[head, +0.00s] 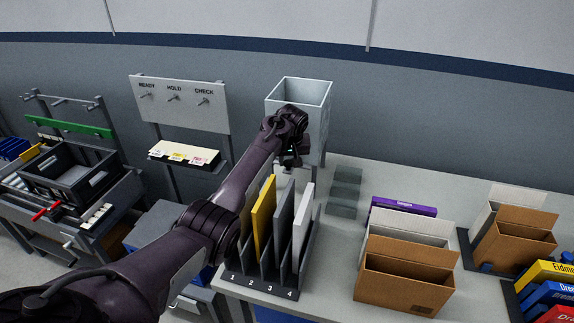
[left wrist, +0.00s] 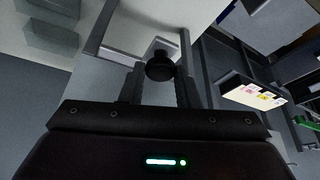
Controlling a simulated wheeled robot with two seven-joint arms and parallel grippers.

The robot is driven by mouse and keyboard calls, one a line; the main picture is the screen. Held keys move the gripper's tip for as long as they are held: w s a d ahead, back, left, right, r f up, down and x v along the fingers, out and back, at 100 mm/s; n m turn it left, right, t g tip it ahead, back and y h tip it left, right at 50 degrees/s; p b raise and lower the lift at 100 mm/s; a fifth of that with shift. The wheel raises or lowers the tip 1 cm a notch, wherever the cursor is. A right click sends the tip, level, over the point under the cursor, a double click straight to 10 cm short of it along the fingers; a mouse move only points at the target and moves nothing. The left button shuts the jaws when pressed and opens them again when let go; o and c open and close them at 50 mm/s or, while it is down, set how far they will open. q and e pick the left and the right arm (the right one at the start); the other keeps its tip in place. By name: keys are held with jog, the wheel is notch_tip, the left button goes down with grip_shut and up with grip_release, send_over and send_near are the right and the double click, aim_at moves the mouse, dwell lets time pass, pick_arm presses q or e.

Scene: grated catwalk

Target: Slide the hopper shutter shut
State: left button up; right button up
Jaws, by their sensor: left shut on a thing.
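The hopper (head: 314,95) is a pale grey open-topped box at the back of the table in the head view. My left arm reaches in front of it. My left gripper (head: 290,160) is low at the hopper's front. In the left wrist view my left gripper (left wrist: 158,82) has its two fingers closed on a black round shutter knob (left wrist: 160,64). A pale panel and grey frame bars show just beyond the knob. The shutter plate is mostly hidden by my arm in the head view, so I cannot tell how far it stands open. My right gripper is not in view.
A numbered rack (head: 262,285) with upright yellow, grey and white panels stands below my forearm. Translucent blocks (head: 345,190) sit right of the hopper. Cardboard boxes (head: 405,275) fill the table's right side. A switch board (head: 172,104) stands left.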

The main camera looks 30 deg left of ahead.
pick_arm(q)
jog(key=o, duration=0.6)
jog(key=shift+w+r, duration=0.1)
jog(key=shift+o, duration=1.1)
jog(key=shift+d, duration=0.1)
jog(key=shift+o, duration=0.8)
jog(key=b+v, duration=0.2)
jog(key=v, duration=0.6)
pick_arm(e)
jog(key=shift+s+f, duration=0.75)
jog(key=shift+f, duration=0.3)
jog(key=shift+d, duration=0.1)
